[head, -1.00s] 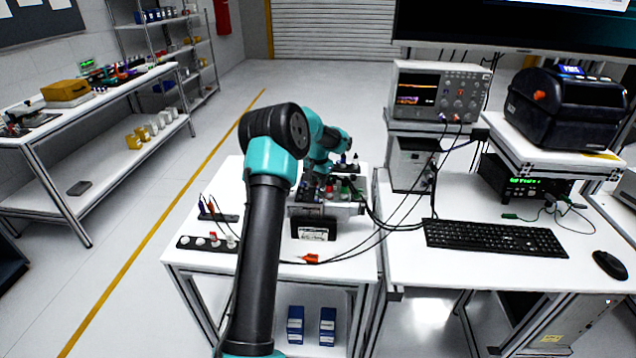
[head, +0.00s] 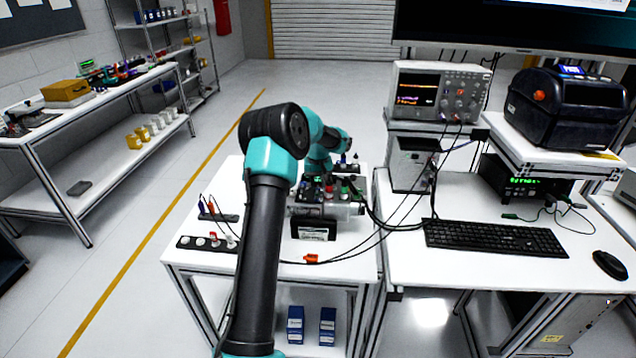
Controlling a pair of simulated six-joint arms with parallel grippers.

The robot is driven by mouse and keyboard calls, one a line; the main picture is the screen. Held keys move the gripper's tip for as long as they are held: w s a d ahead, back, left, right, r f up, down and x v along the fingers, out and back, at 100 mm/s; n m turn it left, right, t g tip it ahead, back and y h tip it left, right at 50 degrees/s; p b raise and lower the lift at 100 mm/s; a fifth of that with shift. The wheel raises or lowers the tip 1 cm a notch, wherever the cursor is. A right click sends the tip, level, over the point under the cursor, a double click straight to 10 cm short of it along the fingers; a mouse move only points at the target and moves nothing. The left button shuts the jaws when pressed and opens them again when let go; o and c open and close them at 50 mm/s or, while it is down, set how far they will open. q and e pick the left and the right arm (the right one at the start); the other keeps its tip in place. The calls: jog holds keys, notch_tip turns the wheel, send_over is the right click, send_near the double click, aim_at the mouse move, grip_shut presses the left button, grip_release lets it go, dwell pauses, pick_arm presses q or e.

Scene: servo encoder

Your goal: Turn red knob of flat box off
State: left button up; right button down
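A low unit (head: 313,228) with a black labelled front sits on the white table. Small red (head: 329,192) and green (head: 344,191) tops show above it, too small to tell whether they are knobs. A flat black strip (head: 187,243) lies front left, with several white round caps and a small red part (head: 213,236). I cannot tell for sure which one is the flat box. One teal and black arm of mine, which I take as the left, reaches over the table. Its gripper (head: 316,188) is low at the unit, small and partly hidden; its fingers are unclear. No other arm shows.
Black cables run from the unit toward the right desk. An orange connector (head: 311,258) lies in front of the unit. Another small dark strip (head: 217,217) lies at left. An oscilloscope (head: 438,90), keyboard (head: 495,238) and mouse (head: 609,265) are on the right.

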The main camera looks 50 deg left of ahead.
aim_at(318, 183)
dwell(0.3)
pick_arm(q)
jog(key=o, duration=0.9)
jog(key=shift+o, duration=0.2)
notch_tip(318, 183, up, 18)
jog(key=shift+f, duration=0.25)
